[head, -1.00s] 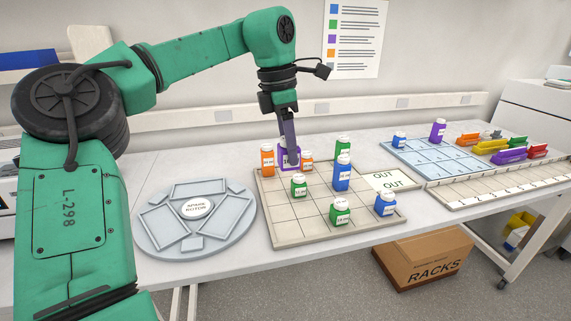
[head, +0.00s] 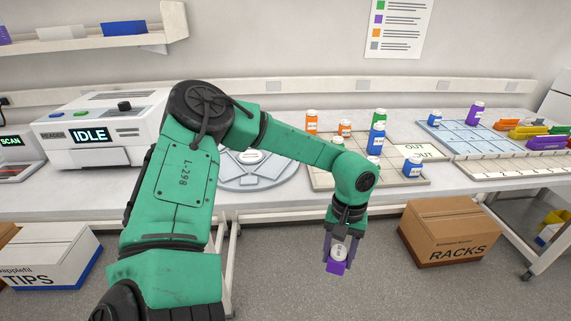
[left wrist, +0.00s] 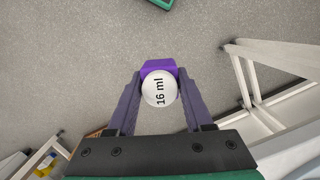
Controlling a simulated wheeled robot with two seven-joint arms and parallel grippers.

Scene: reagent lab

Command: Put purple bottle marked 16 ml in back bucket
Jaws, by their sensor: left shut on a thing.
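My left gripper (head: 340,256) is shut on the purple bottle (head: 336,267), held over the floor in front of the bench. In the left wrist view the bottle's white cap (left wrist: 159,88) reads "16 ml", and its purple body (left wrist: 158,66) shows between the two fingers (left wrist: 157,92). The bottle is clear of the bench and touches nothing but the fingers. I cannot identify a back bucket in these frames. My right gripper is not in view.
The grid tray (head: 322,177) on the bench (head: 60,194) holds orange, green and blue bottles. A grey round plate (head: 256,178) lies left of it. A blue mat (head: 464,137) is at the right. The RACKS box (head: 450,235) and TIPS box (head: 55,270) stand on the floor.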

